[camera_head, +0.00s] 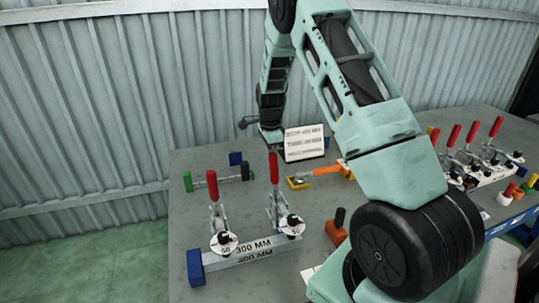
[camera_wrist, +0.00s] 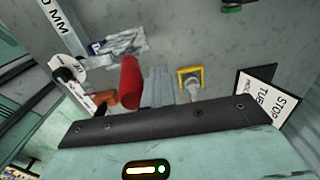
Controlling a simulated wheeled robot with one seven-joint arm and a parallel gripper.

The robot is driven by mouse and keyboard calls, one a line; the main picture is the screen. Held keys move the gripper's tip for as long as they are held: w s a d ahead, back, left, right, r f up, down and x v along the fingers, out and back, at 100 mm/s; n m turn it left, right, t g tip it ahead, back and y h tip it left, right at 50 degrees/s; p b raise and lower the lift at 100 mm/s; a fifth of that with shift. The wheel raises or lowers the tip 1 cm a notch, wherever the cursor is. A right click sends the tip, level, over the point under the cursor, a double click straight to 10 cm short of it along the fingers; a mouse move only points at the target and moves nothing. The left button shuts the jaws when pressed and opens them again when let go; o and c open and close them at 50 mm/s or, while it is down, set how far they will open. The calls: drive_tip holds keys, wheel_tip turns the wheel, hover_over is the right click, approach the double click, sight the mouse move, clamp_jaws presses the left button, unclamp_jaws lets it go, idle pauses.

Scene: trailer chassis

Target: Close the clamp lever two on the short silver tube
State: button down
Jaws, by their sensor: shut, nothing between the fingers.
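The short silver tube (camera_head: 262,248), marked 300 MM, lies on the grey table and carries two toggle clamps with upright red levers. The left clamp lever (camera_head: 212,186) stands near the tube's left end, the right clamp lever (camera_head: 273,168) near its right end. In the wrist view the tube (camera_wrist: 66,30) is at the upper left and one red lever (camera_wrist: 130,82) is close beside my gripper (camera_wrist: 158,86), just left of it. My gripper is shut and empty. In the head view my wrist is behind the right lever; the fingertips are not clear there.
A white sign (camera_head: 304,143) stands behind the tube, with an orange-handled tool (camera_head: 322,171) near it. An orange block (camera_head: 336,232) is right of the tube. More red-levered clamps (camera_head: 472,133) stand at the far right.

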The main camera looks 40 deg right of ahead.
drive_tip(key=shift+s+a+r, duration=0.1)
drive_tip(key=shift+s+a, duration=0.15)
drive_tip(key=shift+s, duration=0.3)
drive_tip(key=shift+s+a+r, duration=0.1)
drive_tip(key=shift+s+a, duration=0.15)
drive_tip(key=shift+s, duration=0.25)
wheel_tip(320, 180, up, 8)
drive_tip(key=p, duration=0.6)
drive_tip(key=shift+p, duration=0.35)
drive_tip(key=shift+w, duration=0.1)
